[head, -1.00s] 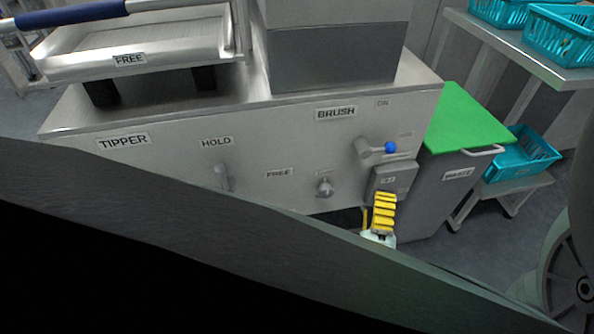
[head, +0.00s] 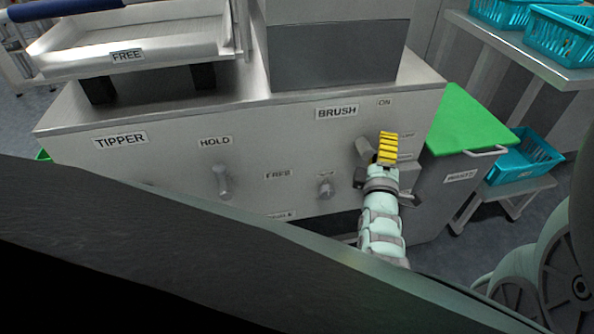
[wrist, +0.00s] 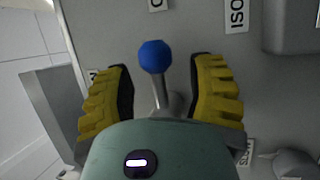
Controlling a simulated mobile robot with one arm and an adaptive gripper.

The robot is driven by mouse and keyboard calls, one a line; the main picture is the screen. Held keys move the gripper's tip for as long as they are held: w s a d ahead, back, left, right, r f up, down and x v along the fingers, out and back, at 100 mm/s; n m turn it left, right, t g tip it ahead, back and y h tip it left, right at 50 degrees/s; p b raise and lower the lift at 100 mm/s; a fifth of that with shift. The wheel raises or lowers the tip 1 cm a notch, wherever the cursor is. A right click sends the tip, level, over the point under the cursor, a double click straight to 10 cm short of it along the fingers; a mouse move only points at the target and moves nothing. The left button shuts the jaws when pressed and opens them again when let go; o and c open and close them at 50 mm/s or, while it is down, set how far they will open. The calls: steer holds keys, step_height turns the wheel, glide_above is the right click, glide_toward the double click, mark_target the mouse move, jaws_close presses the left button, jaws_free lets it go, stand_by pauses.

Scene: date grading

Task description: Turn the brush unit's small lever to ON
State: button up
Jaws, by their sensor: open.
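The brush unit's small lever shows in the wrist view with a blue ball knob (wrist: 155,57) on a grey stem (wrist: 162,93). In the head view its grey pivot (head: 364,150) shows, below and right of the BRUSH label (head: 337,112), and the knob is hidden behind my gripper. The ON label (head: 385,102) is above the lever. My gripper (head: 388,140) is open, with yellow ribbed fingers. In the wrist view the fingers stand either side of the lever, with a gap on both sides. I cannot tell whether the knob is level with the fingertips in depth.
The HOLD lever (head: 221,182) and a small knob (head: 325,188) are to the left. A green-lidded waste bin (head: 463,120) stands right of the panel. Teal crates (head: 555,40) sit on shelves beyond.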

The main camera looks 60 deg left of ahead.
steer(key=c, duration=0.9)
jaws_close()
steer(key=shift+s+a, duration=0.1)
